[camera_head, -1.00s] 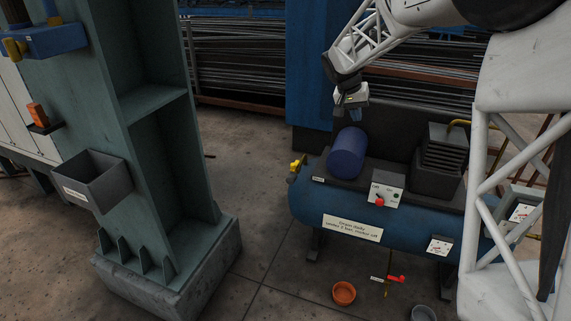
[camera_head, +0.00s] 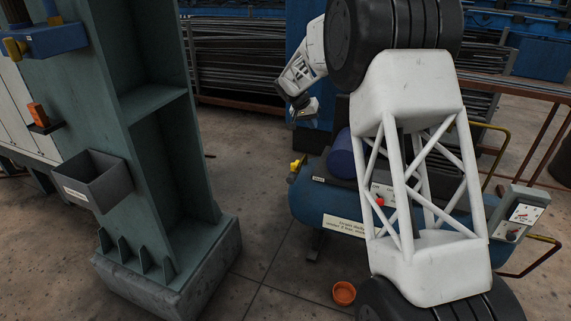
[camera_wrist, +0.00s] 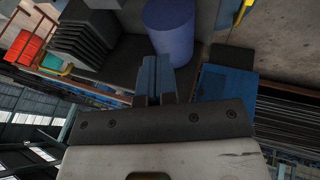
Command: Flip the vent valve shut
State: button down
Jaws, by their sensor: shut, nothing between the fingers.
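A small yellow valve (camera_head: 296,166) sits at the left end of the blue air tank (camera_head: 303,200), beside a small label too small to read; I take it for the vent valve. A yellow piece at the tank's end shows in the wrist view (camera_wrist: 235,70), its handle position unclear. My gripper (camera_head: 302,124) is shut and empty, above the valve and apart from it. Its fingers also show in the wrist view (camera_wrist: 153,66), pointing toward the blue motor cylinder (camera_wrist: 168,28).
My arm hides much of the tank's right half. A red button (camera_head: 379,201) shows on a box on the tank. An orange bowl (camera_head: 344,293) stands on the floor. A green steel column (camera_head: 165,150) with a grey bin (camera_head: 95,182) stands left; open floor lies between.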

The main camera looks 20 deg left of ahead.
jog(key=w+a+f, duration=0.1)
jog(key=a+f, duration=0.8)
jog(key=a, duration=0.2)
jog(key=w+a+f+t, duration=0.1)
jog(key=w+a+f, duration=0.1)
jog(key=a+f, duration=0.8)
jog(key=shift+w+a+f+t+h, duration=0.2)
jog(key=shift+w+a+t+h, duration=0.1)
jog(key=shift+a+h, duration=0.15)
jog(key=shift+s, duration=0.1)
jog(key=shift+f, duration=0.1)
jog(key=w+d+f, duration=0.5)
jog(key=d+f, duration=0.3)
